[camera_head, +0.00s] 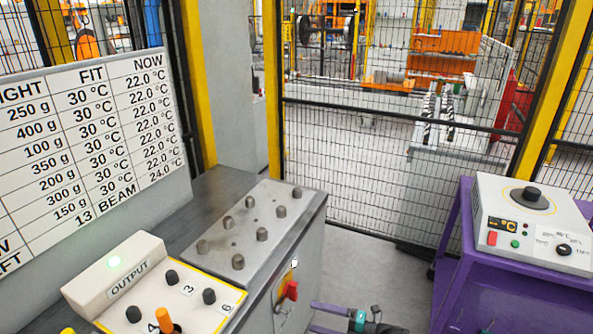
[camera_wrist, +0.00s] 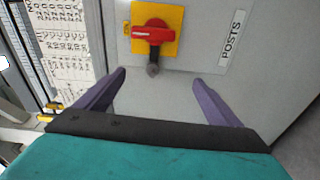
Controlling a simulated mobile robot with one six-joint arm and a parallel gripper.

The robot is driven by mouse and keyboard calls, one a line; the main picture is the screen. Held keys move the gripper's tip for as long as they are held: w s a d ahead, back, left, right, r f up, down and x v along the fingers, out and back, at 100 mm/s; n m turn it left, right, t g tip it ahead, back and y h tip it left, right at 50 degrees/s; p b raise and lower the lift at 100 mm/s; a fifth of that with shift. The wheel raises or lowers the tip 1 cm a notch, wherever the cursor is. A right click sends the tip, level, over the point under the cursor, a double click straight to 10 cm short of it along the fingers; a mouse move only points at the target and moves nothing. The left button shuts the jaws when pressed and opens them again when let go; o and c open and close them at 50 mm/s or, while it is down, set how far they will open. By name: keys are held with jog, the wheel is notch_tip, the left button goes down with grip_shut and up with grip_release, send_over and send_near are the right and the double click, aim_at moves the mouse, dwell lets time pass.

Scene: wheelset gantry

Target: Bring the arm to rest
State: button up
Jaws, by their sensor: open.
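My gripper (camera_wrist: 159,83) is open and empty, with its two purple fingers apart in the wrist view. Beyond the fingers is a grey panel (camera_wrist: 215,15) with a red rotary switch (camera_wrist: 154,34) on a yellow plate and a label reading POSTS. The switch handle lies about level in the wrist view, and the fingers appear clear of it. In the head view my gripper (camera_head: 322,318) is low in the middle, below and right of the same red switch (camera_head: 290,290) on the cabinet side. Most of my arm is out of the head view.
The grey cabinet (camera_head: 262,205) carries several short posts. An OUTPUT console (camera_head: 155,285) with a lit green lamp stands at lower left, below a printed chart (camera_head: 95,140). A purple cart (camera_head: 462,250) bears a white heater-like unit (camera_head: 535,222). A mesh fence (camera_head: 340,170) closes off the back.

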jog(key=s+a+f+n+g+h, duration=0.35)
jog(key=s+f+n+g, duration=0.2)
jog(key=s, duration=0.55)
jog(key=s+a+f+n+g+h, duration=0.35)
jog(key=s+f+n, duration=0.35)
jog(key=s, duration=0.4)
jog(key=s+d+f+n+g+h, duration=0.1)
jog(key=s+d+f+n+h, duration=0.2)
jog(key=n, duration=1.1)
jog(key=s+d+f+n+g+h, duration=0.1)
jog(key=s+d+f+n+h, duration=0.2)
jog(key=d+n, duration=1)
jog(key=shift+s+n+g+h, duration=0.3)
jog(key=shift+s+n+h, duration=0.25)
jog(key=shift+s+h, duration=1.6)
jog(key=shift+s+f+y, duration=0.1)
jog(key=shift+s+y, duration=0.1)
jog(key=shift+y, duration=0.05)
